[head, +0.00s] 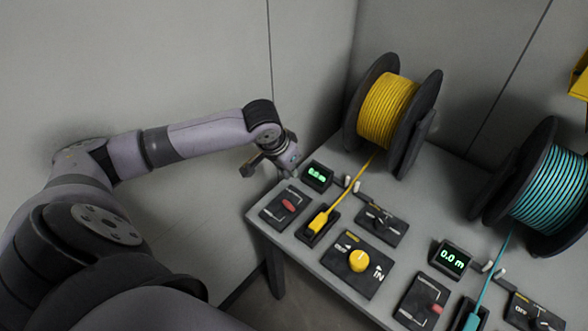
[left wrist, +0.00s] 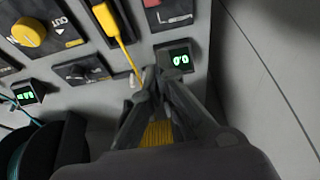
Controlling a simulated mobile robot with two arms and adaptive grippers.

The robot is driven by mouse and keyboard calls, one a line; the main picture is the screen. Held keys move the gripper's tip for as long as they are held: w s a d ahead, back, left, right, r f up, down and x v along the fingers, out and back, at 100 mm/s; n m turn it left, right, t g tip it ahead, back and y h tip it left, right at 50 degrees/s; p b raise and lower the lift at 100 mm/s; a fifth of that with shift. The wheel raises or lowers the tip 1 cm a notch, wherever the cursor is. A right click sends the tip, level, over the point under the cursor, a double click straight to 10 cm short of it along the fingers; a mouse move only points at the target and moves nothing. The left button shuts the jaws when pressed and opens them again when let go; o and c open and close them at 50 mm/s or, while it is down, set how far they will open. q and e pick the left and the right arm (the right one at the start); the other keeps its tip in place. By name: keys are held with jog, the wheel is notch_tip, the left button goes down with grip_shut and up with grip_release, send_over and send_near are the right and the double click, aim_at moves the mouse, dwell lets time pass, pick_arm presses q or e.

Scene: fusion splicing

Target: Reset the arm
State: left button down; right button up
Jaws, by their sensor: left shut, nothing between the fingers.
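My left arm reaches in from the left in the head view. Its gripper (head: 288,170) is above the table's back left corner, beside the small green-lit display (head: 318,175). In the left wrist view the fingers of the left gripper (left wrist: 157,76) are together with nothing between them. The tips appear in front of the table, near the display (left wrist: 180,59) and the yellow cable plug (left wrist: 107,20). Contact with the table cannot be told. My right gripper is not in view.
A yellow cable spool (head: 385,110) stands at the back, and a teal spool (head: 552,190) to the right. The grey table (head: 300,248) carries a yellow knob panel (head: 358,262), a red-switch panel (head: 288,206) and a second display (head: 452,257). Walls stand behind and left.

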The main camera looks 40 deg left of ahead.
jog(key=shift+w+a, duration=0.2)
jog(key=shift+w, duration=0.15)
